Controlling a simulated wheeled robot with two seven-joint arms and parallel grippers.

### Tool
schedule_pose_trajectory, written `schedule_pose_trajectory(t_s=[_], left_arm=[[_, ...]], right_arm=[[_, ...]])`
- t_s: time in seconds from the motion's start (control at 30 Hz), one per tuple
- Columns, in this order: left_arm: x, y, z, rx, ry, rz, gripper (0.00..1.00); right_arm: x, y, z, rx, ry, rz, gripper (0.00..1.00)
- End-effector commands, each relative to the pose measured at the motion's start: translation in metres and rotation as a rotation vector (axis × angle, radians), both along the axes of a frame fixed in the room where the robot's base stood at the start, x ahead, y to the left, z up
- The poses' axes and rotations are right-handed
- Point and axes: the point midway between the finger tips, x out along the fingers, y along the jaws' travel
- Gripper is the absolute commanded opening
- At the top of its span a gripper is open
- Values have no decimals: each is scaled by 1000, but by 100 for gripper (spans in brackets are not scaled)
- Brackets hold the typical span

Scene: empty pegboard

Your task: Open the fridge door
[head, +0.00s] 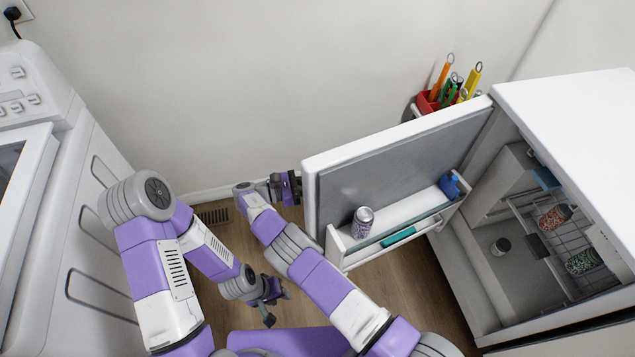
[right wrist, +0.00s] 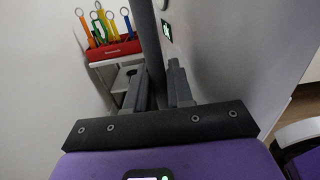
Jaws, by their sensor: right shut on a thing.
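The white fridge (head: 560,100) stands at the right. Its door (head: 390,165) is swung wide open, with the grey inner face and a door shelf (head: 395,225) showing. My right gripper (head: 288,187) is at the door's free edge, on its outer side, partly hidden in the head view. In the right wrist view the dark vertical door handle (right wrist: 146,40) runs between its fingers (right wrist: 158,92), and the gripper is shut on it. My left gripper (head: 270,298) is empty with its fingers apart, low over the floor and clear of the door.
A can (head: 362,221) and a blue bottle (head: 450,185) stand on the door shelf. A red holder (head: 430,102) with colourful tools is behind the door. A white appliance (head: 75,200) stands at the left. Wooden floor (head: 390,290) is free before the fridge.

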Motion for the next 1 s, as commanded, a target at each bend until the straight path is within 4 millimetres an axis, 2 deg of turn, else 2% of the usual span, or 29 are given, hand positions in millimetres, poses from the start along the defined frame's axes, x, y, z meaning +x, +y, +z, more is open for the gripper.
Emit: schedule_pose_trajectory(t_s=[0.5, 0.53, 0.63, 1.0], left_arm=[[0, 0, 0, 0, 0, 0, 38], [0, 0, 0, 0, 0, 0, 38], [0, 0, 0, 0, 0, 0, 38], [0, 0, 0, 0, 0, 0, 38]], right_arm=[[0, -2, 1, -6, 0, -10, 0], [0, -2, 1, -6, 0, -10, 25], [0, -1, 1, -5, 0, -9, 38], [0, -2, 0, -1, 0, -18, 38]])
